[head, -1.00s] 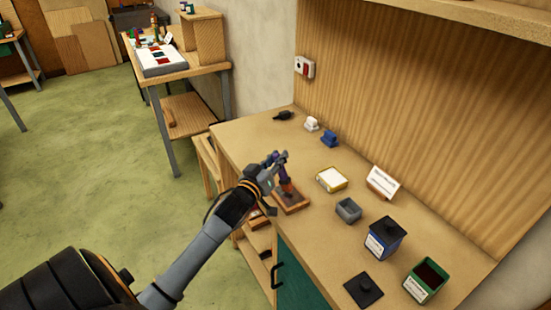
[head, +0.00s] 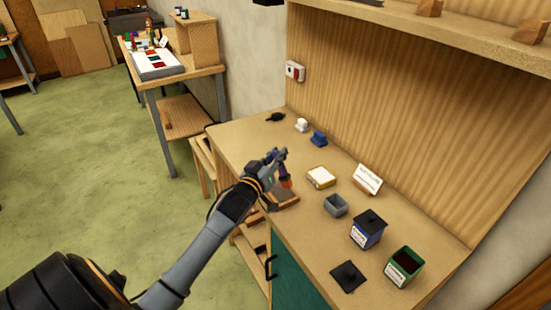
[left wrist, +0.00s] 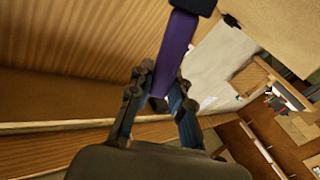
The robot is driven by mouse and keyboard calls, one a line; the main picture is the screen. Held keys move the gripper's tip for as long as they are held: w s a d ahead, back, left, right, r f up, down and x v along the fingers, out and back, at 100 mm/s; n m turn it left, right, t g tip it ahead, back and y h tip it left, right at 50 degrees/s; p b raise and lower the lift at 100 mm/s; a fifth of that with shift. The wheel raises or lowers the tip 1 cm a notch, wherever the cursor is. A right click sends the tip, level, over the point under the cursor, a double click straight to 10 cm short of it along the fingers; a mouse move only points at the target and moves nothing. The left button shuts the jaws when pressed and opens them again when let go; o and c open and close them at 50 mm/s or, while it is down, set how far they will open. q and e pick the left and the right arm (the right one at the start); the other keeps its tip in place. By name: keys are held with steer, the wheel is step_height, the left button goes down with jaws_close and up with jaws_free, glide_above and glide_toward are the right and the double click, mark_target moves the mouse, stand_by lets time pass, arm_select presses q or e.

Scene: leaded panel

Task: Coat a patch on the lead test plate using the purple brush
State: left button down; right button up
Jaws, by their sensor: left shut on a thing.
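My left gripper (head: 279,155) is over the near left part of the workbench, shut on the purple brush (head: 283,171). The brush hangs down with its reddish lower end toward the bench. A shallow brown tray (head: 288,202) lies just below it, partly hidden by my arm and the brush. Whether the brush touches anything cannot be told. In the left wrist view the purple handle (left wrist: 174,50) runs up between the fingers (left wrist: 160,108). I cannot clearly make out the lead test plate. My right gripper is not in view.
On the workbench (head: 232,142) are a yellow-edged white block (head: 321,178), a grey cup (head: 335,205), a blue tin (head: 367,231), an open green tin (head: 403,267), a black lid (head: 348,277) and a sign (head: 369,179). Blue (head: 318,139) and white (head: 302,126) items stand behind.

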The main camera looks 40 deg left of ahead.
arm_select(q)
step_height(320, 180, up, 2)
steer(key=shift+d+r+p, duration=0.15)
steer(key=shift+p, duration=0.5)
steer(key=shift+r+p, duration=0.55)
steer(key=shift+r, duration=0.05)
steer(key=shift+s, duration=0.1)
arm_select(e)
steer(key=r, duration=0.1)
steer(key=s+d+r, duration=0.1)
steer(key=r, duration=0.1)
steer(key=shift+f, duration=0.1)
